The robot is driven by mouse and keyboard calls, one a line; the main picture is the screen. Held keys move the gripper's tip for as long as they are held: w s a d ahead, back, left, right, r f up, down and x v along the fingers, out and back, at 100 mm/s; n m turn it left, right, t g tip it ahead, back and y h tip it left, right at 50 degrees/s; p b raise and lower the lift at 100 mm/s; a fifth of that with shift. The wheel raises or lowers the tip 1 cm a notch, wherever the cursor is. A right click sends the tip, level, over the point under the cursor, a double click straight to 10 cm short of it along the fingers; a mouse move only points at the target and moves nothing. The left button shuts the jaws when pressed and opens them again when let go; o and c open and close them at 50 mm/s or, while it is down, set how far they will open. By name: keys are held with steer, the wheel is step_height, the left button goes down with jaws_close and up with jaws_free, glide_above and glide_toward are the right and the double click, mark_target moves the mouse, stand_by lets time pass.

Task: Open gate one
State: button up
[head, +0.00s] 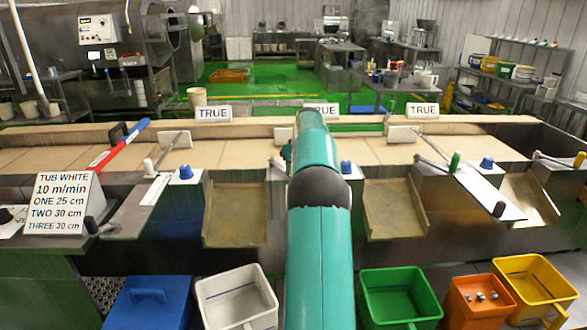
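No gate carries a readable number. At the left, a white block (175,139) stands at the belt under a TRUE sign (213,114), with a thin rod slanting down beside it towards a white knob (149,166). A blue knob (186,172) sits right of that. At the right, another white block (403,134) stands under a TRUE sign (423,110), with a rod running towards a green knob (455,160). A middle TRUE sign (322,110) is partly covered by my teal arm. The arm reaches forward over the line's middle; my gripper's fingers are hidden.
A tan conveyor (245,152) crosses the view. A sign (62,203) reads TUB WHITE, ONE 25 cm. A red-and-blue bar (119,146) lies across the belt.

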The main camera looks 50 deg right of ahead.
jaws_close()
